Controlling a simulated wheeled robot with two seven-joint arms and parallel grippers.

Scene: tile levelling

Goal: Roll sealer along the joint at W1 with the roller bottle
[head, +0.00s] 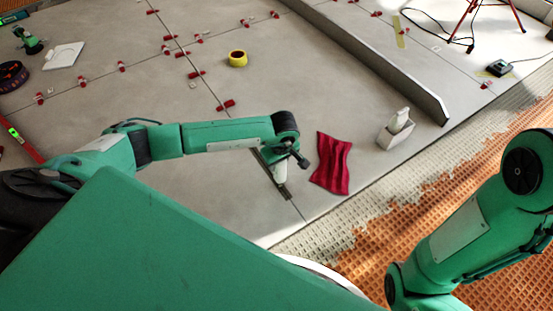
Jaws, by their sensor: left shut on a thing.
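My left gripper (272,172) reaches out from the left, pointing down over the grey tile floor (190,190). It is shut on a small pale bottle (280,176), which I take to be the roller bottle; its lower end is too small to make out. A thin dark joint (297,208) between tiles runs from the top left down under this gripper to the tile edge. I cannot tell whether the bottle touches the joint. No W1 marking is readable. Of my right arm only upper links show at the lower right; its gripper is outside the picture.
A red cloth (332,163) lies just right of the left gripper. Beyond it stands a grey box (391,138) with a white item (400,119). A long low grey bar (375,65) lies behind.

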